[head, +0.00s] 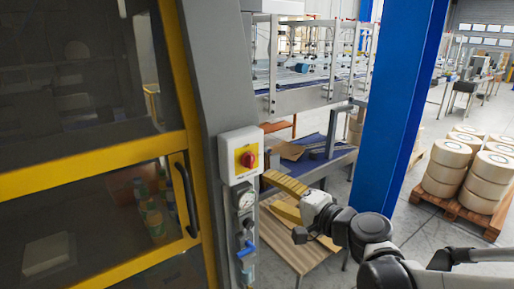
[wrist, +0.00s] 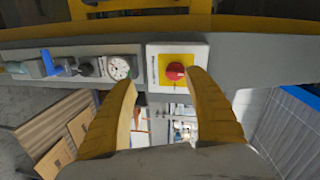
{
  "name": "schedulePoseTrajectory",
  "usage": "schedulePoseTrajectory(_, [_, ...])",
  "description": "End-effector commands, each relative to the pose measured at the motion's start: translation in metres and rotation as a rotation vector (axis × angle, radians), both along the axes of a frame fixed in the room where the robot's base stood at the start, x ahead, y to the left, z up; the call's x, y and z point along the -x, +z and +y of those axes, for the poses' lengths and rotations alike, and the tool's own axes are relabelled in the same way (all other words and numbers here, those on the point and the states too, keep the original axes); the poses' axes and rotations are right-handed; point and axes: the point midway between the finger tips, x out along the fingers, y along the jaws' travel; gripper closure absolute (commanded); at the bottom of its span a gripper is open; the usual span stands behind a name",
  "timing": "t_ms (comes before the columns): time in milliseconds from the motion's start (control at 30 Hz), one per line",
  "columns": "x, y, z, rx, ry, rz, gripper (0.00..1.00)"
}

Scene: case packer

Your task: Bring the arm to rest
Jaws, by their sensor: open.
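My gripper (head: 282,198) is at the end of my grey and white arm, in the lower middle of the head view. Its two yellow fingers are spread and reach left toward the grey machine post. In the wrist view my gripper (wrist: 160,95) is open with nothing between the fingers. A white switch box with a yellow plate and a red rotary knob (head: 249,160) is on the post, close to the fingertips. In the wrist view the red knob (wrist: 176,71) shows just beyond the right fingertip. I cannot tell whether the finger touches the box.
A pressure gauge (head: 246,199) and a blue valve (head: 246,248) sit below the switch box. A yellow-framed door with a dark handle (head: 185,199) is at left. A blue column (head: 392,110) stands behind my arm. A wooden table (head: 290,245) is below the gripper. Rolls on a pallet (head: 468,205) stand at right.

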Motion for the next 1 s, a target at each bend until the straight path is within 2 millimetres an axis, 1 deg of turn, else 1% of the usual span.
schedulePoseTrajectory(33, [0.017,-0.011,0.004,0.099,0.025,0.013,0.37])
schedulePoseTrajectory(67, [0.027,-0.019,0.005,0.175,0.041,0.023,0.37])
schedulePoseTrajectory(100, [0.043,-0.031,0.004,0.282,0.065,0.039,0.37])
schedulePoseTrajectory(167, [0.069,-0.051,-0.001,0.45,0.1,0.066,0.37])
schedulePoseTrajectory(200, [0.085,-0.064,-0.008,0.562,0.12,0.085,0.37])
schedulePoseTrajectory(267, [0.11,-0.082,-0.023,0.724,0.148,0.116,0.37])
schedulePoseTrajectory(300, [0.126,-0.092,-0.035,0.827,0.165,0.137,0.37])
schedulePoseTrajectory(367, [0.147,-0.105,-0.054,0.966,0.185,0.166,0.37])
schedulePoseTrajectory(400, [0.16,-0.112,-0.066,1.049,0.195,0.184,0.37])
schedulePoseTrajectory(500, [0.184,-0.122,-0.094,1.209,0.21,0.221,0.37])
schedulePoseTrajectory(600, [0.196,-0.126,-0.111,1.304,0.216,0.243,0.37])
schedulePoseTrajectory(667, [0.2,-0.126,-0.116,1.331,0.218,0.25,0.37])
schedulePoseTrajectory(1000, [0.201,-0.126,-0.117,1.335,0.218,0.252,0.37])
